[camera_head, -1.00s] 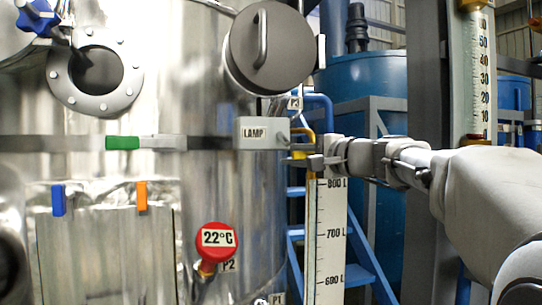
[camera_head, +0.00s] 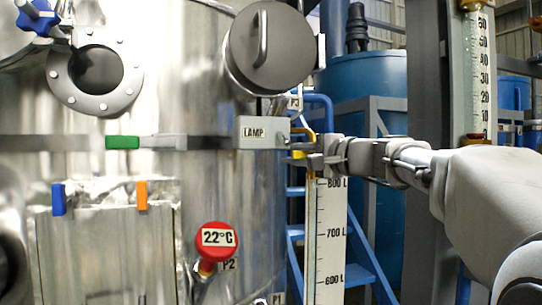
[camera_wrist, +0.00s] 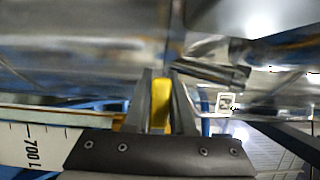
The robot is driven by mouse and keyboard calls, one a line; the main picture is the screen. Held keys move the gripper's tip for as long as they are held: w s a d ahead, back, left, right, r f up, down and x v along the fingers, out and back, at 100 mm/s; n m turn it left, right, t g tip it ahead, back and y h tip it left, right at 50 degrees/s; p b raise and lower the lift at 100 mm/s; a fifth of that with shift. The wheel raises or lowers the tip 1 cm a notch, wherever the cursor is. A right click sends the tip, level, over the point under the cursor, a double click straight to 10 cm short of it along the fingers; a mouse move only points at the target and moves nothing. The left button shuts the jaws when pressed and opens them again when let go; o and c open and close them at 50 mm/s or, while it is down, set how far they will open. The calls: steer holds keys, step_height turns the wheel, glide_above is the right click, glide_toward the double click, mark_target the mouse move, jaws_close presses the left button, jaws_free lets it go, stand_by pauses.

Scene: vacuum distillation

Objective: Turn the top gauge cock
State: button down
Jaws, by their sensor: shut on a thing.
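The top gauge cock shows as a yellow handle (camera_head: 300,154) at the top of the white level scale (camera_head: 326,235), just right of the LAMP box. My gripper (camera_head: 314,160) reaches in from the right at that height. In the wrist view, the yellow handle (camera_wrist: 160,105) stands between the two grey fingers of my gripper (camera_wrist: 160,100), which is shut on it. The cock's body is mostly hidden behind my gripper and cannot be made out clearly.
The steel vessel (camera_head: 230,190) fills the left, with the grey LAMP box (camera_head: 262,133) close left of my gripper. A red 22°C gauge (camera_head: 217,240) sits lower left. A blue ladder (camera_head: 365,265) and blue tank (camera_head: 370,95) stand behind.

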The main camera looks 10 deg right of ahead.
steer(key=d+r+m+t+h+b, duration=0.2)
steer(key=r+m+t+b, duration=0.1)
steer(key=m, duration=0.7)
steer(key=w+d+r+m+t+h+b, duration=0.1)
steer(key=d+r+m+t+h+b, duration=0.1)
steer(key=m, duration=0.8)
steer(key=shift+d+r+t+h+b, duration=0.3)
steer(key=shift+d+r+t+b, duration=0.3)
steer(key=shift+d+t+b, duration=0.25)
steer(key=shift+m, duration=0.3)
steer(key=c, duration=0.8)
jaws_free()
steer(key=shift+w, duration=0.1)
steer(key=shift+o, duration=0.2)
